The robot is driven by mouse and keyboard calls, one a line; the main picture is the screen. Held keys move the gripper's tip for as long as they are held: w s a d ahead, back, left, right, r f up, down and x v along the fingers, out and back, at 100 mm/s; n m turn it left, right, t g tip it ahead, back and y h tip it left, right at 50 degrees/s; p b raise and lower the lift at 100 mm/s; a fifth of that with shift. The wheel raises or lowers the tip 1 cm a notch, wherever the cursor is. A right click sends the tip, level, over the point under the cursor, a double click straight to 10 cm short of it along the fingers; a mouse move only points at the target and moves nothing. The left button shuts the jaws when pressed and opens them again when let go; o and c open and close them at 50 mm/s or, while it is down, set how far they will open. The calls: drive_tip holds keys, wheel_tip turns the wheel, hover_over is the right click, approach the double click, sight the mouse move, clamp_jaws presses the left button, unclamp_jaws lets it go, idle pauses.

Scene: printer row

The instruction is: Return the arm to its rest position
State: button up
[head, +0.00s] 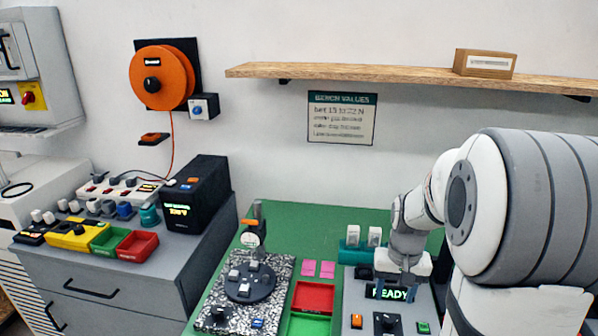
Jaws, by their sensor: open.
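My arm (530,205) comes in from the right and bends down over the right part of the green bench. My gripper (393,282) points down above a grey panel (352,312) with a lit READY display (388,293). Its jaws are open, and I see nothing between them. The gripper partly hides the panel's upper part. I cannot tell how far the fingertips are from the panel.
Left of the panel are red (313,297) and green trays, then a speckled plate (222,289) with a dark round fixture (250,284). A wooden shelf (400,75) with a box (484,63) runs along the wall.

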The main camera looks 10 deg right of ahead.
drive_tip(key=s+a+r+n+t, duration=0.3)
drive_tip(key=s+a+r, duration=0.5)
drive_tip(key=s+a, duration=0.4)
drive_tip(key=shift+s+a+n, duration=0.25)
drive_tip(key=shift+s+n, duration=0.05)
drive_tip(key=shift+s, duration=0.25)
clamp_jaws()
idle(0.8)
